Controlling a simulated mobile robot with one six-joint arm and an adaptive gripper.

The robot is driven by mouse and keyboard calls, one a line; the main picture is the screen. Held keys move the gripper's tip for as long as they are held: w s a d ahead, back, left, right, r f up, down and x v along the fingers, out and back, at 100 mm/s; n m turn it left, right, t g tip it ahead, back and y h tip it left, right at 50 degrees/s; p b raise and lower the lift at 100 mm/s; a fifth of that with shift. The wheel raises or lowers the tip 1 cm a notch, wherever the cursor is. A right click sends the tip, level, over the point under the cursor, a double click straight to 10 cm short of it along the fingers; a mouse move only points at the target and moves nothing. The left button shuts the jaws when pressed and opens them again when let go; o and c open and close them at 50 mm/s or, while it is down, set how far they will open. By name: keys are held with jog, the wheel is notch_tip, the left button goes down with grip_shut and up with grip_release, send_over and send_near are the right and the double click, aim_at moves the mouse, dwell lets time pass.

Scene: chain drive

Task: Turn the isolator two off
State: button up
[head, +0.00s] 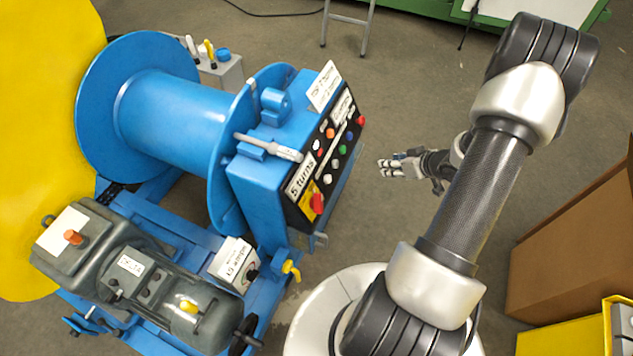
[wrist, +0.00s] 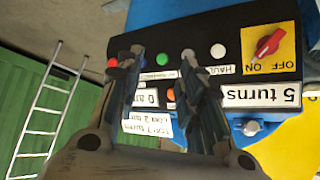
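A red rotary knob (head: 317,203) sits on a yellow plate at the lower end of the black control panel. In the wrist view the knob (wrist: 268,43) is at the upper right, with OFF and ON lettering beside it; its lower end slants toward ON. I cannot read a label naming it isolator two. A white box with a black knob (head: 252,273) stands lower on the blue machine; its label is unclear. My gripper (head: 390,167) is right of the panel, apart from it. In the wrist view its fingers (wrist: 162,75) are spread and empty, left of the red knob.
Coloured buttons and labels, including a "5 turns" strip (head: 302,178), fill the panel. A blue drum (head: 165,115) and grey motor (head: 150,280) are left. A cardboard box (head: 575,250) stands right. Floor is free above my gripper.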

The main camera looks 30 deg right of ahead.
jog(key=s+a+f+m+t+y, duration=0.1)
jog(key=s+a+f+t+y, duration=0.15)
jog(key=s+a+f, duration=0.3)
jog(key=m+t+y+p, duration=0.2)
jog(key=y, duration=0.2)
send_near(322, 203)
jog(key=b+x, duration=0.3)
jog(key=x, duration=0.6)
jog(key=shift+w+a, duration=0.1)
jog(key=shift+a, duration=0.1)
grip_shut()
